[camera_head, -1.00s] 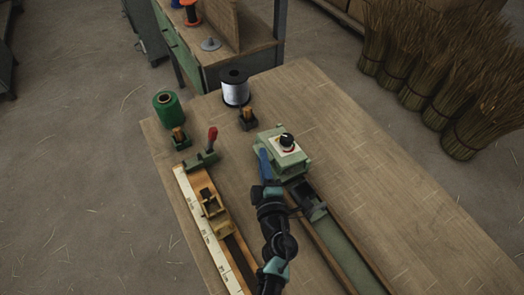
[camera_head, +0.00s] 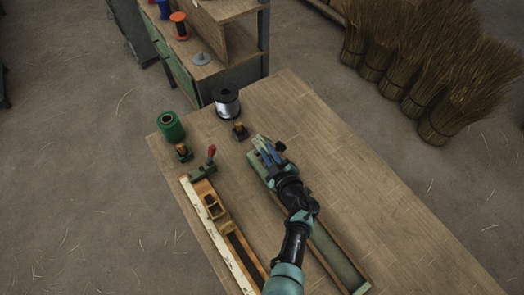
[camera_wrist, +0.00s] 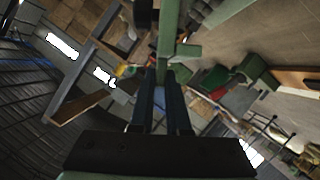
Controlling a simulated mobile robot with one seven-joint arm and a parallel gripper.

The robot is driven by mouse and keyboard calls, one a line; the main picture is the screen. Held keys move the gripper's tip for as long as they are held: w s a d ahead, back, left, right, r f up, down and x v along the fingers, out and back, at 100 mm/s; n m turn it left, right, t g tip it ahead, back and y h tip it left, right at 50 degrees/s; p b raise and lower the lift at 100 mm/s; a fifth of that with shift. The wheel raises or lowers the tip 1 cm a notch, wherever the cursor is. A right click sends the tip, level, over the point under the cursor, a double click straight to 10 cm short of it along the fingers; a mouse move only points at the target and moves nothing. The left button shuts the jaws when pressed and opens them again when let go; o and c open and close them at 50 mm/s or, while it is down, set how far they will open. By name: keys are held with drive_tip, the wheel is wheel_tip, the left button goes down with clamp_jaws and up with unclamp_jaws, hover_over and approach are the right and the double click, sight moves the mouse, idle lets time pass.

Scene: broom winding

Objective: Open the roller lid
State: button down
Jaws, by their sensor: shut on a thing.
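The green roller lid (camera_head: 258,143) is at the far end of a long green trough (camera_head: 337,262) on the table. It stands swung up, and its black knob (camera_head: 280,146) sticks out on the right side. My gripper (camera_head: 267,152) is at the lid with its blue fingers close together, shut on the lid. In the wrist view the blue fingers (camera_wrist: 165,84) meet a green part of the lid (camera_wrist: 165,62). My gripper and arm hide much of the lid and the trough under it.
A wooden jig with a white ruler (camera_head: 217,237) and a red-handled clamp (camera_head: 208,162) lies left of the trough. A green spool (camera_head: 171,126) and a wire spool (camera_head: 227,101) stand at the back. The tabletop on the right (camera_head: 370,190) is clear.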

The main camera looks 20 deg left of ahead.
drive_tip(key=w+d+m, duration=0.1)
drive_tip(key=w+d+r+m+g+b, duration=0.1)
drive_tip(key=w, duration=0.1)
drive_tip(key=shift+d+r+y, duration=0.1)
drive_tip(key=shift+d+y, duration=0.05)
drive_tip(key=shift+y, duration=0.15)
drive_tip(key=shift+w+d+r+b, duration=0.15)
drive_tip(key=shift+w+d+b, duration=0.65)
drive_tip(key=shift+w+b, duration=0.1)
drive_tip(key=shift+w+d+b, duration=0.85)
drive_tip(key=shift+w+b, duration=0.2)
drive_tip(key=shift+b, duration=0.2)
drive_tip(key=shift+f, duration=0.2)
drive_tip(key=c, duration=0.9)
unclamp_jaws()
